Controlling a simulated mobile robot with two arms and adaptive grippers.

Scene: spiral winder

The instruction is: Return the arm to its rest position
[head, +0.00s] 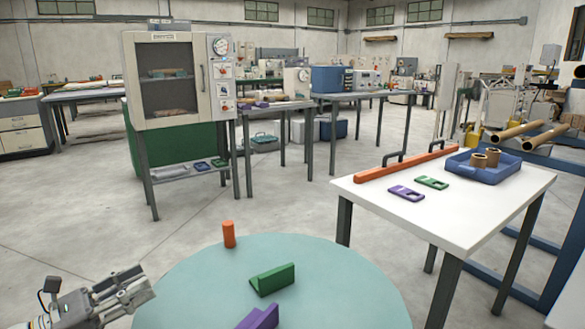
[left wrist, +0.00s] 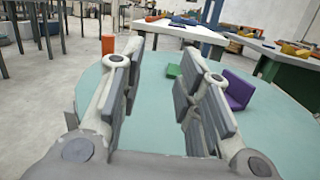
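My left gripper (head: 128,285) is at the lower left of the head view, beside the left edge of the round teal table (head: 190,290). In the left wrist view its two fingers (left wrist: 160,85) stand well apart with nothing between them. An orange cylinder (head: 229,234) stands upright near the table's far edge; it also shows in the left wrist view (left wrist: 108,44). A green angled block (head: 272,279) and a purple angled block (head: 259,318) sit on the table, apart from the gripper. My right gripper is in neither view.
A white table (head: 450,215) at right holds an orange bar (head: 405,164), purple and green flat pieces, and a blue tray (head: 490,172) with brown rolls. A glass-door cabinet (head: 205,100) stands behind. Open floor lies between.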

